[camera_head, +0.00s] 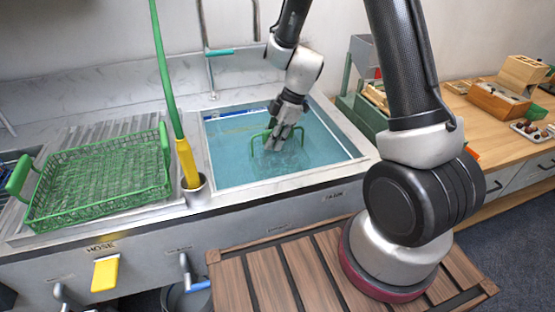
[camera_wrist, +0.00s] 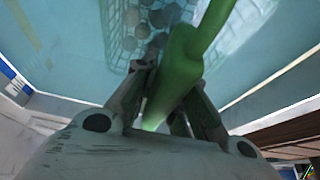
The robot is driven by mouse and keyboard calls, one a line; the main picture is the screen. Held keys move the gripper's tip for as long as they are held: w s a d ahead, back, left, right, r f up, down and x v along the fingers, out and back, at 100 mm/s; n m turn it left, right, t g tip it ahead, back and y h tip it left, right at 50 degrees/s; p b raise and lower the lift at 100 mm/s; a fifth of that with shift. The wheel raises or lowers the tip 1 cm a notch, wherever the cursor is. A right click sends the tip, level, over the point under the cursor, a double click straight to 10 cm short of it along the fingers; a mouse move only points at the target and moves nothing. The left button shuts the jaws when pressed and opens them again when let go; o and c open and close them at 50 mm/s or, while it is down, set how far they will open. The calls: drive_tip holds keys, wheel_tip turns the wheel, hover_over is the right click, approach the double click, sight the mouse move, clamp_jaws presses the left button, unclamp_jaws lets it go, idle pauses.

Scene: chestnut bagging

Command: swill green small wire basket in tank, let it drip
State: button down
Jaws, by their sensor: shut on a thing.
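The water-filled tank (camera_head: 230,172) is set in the counter at the middle of the head view. My gripper (camera_head: 277,141) reaches down into it and is shut on the green handle of the small wire basket (camera_head: 254,150). The handle shows above the water. The basket's mesh body is under water and looks faint. In the wrist view my gripper (camera_wrist: 165,100) is closed around the thick green handle (camera_wrist: 186,60). Below it, the basket's pale mesh (camera_wrist: 117,35) holds several dark round pieces, blurred by the water.
A large green wire basket (camera_head: 58,213) sits on the ridged drainboard left of the tank. A tap (camera_head: 207,65) rises behind the tank. A wooden bench with boxes (camera_head: 500,103) is at right.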

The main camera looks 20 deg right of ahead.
idle(0.3)
drive_tip(key=shift+d, duration=0.9)
drive_tip(key=shift+r, duration=0.15)
wheel_tip(320, 180, up, 16)
idle(0.6)
idle(5.4)
